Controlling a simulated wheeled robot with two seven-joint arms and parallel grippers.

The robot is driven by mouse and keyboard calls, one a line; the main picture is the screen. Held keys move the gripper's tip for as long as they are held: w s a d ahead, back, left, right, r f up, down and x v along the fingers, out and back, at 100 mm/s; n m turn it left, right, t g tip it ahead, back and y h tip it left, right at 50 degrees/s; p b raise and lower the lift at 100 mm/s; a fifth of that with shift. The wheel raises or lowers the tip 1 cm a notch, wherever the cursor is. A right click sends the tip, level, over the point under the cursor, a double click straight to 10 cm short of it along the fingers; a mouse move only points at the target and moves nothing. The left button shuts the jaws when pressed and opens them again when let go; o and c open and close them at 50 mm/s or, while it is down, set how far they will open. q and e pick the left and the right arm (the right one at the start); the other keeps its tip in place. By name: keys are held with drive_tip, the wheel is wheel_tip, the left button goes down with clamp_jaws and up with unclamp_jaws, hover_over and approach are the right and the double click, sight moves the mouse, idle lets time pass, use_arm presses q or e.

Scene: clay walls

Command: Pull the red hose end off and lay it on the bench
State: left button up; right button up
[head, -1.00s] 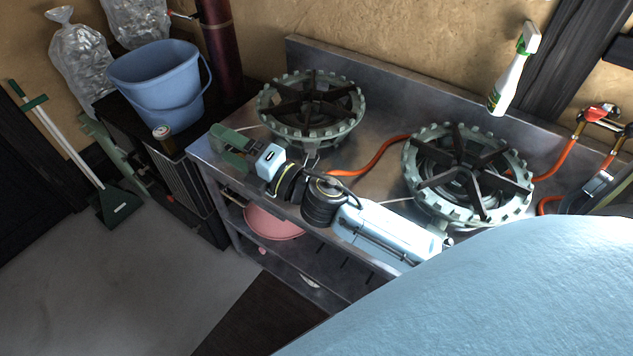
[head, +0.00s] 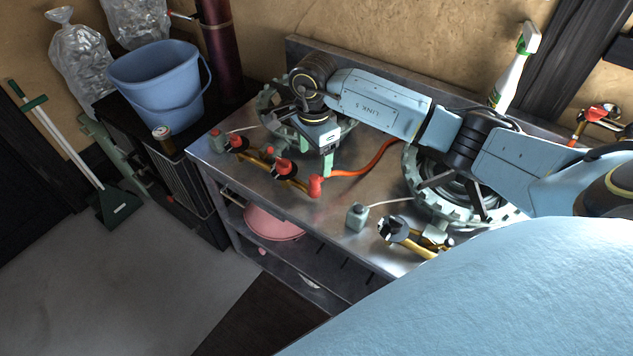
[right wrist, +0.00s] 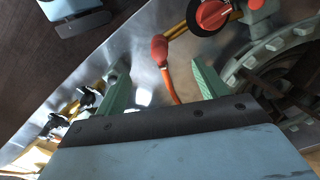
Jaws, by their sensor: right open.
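The red hose end (head: 315,186) sits at the right end of the left burner's brass pipe (head: 296,182), near the bench's front. An orange hose (head: 365,166) runs from it back to the right. In the right wrist view the red hose end (right wrist: 160,48) lies beyond and between my fingertips. My right gripper (head: 328,165) points down just behind and above it, open and empty. In the right wrist view the gripper (right wrist: 158,76) has its green fingers on either side of the orange hose (right wrist: 171,88). My left gripper is not in view.
The left burner (head: 268,112) and right burner (head: 411,168) stand behind, partly hidden by my arm. Red-knobbed valves (head: 284,166) sit left of the hose end. A spray bottle (head: 508,75) is at the back.

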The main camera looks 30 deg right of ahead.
sight(315, 177)
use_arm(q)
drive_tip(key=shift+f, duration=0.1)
use_arm(e)
drive_tip(key=shift+f, duration=0.2)
drive_tip(key=shift+f+b, duration=0.55)
drive_tip(key=shift+f, duration=0.05)
wheel_tip(315, 177, down, 5)
drive_tip(key=b, duration=0.3)
drive_tip(key=shift+r, duration=0.2)
wheel_tip(315, 177, down, 3)
drive_tip(key=b, duration=0.2)
drive_tip(key=shift+b, duration=0.35)
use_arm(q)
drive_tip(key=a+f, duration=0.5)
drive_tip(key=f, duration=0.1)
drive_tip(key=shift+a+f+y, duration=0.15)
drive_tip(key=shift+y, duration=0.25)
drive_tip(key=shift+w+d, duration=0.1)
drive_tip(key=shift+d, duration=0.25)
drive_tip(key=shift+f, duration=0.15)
